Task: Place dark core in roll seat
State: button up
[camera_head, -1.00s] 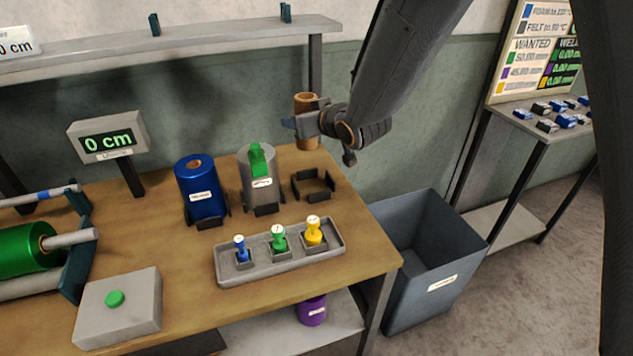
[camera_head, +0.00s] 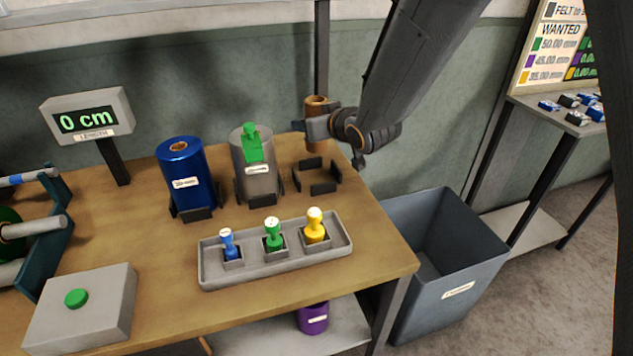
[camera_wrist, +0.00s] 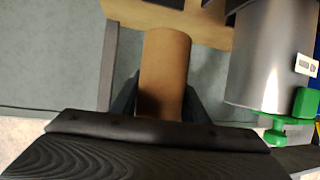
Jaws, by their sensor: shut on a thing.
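My gripper (camera_head: 318,126) is shut on a brown cardboard-coloured core (camera_head: 317,106), which stands roughly upright above the back right of the table. The core also shows between the fingers in the wrist view (camera_wrist: 165,70). The empty roll seat (camera_head: 316,177), a square of dark corner brackets, lies on the table below and a little in front of the core. The part of the core behind the gripper is hidden.
A silver roll with a green clip (camera_head: 256,170) and a blue roll (camera_head: 183,175) stand in seats to the left. A grey tray (camera_head: 275,270) holds blue, green and yellow stamps. A grey bin (camera_head: 440,265) stands right of the table.

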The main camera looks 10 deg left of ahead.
notch_tip(320, 180, down, 10)
jog(key=shift+r+p, duration=0.1)
jog(key=shift+p, duration=0.8)
jog(key=o, duration=1.1)
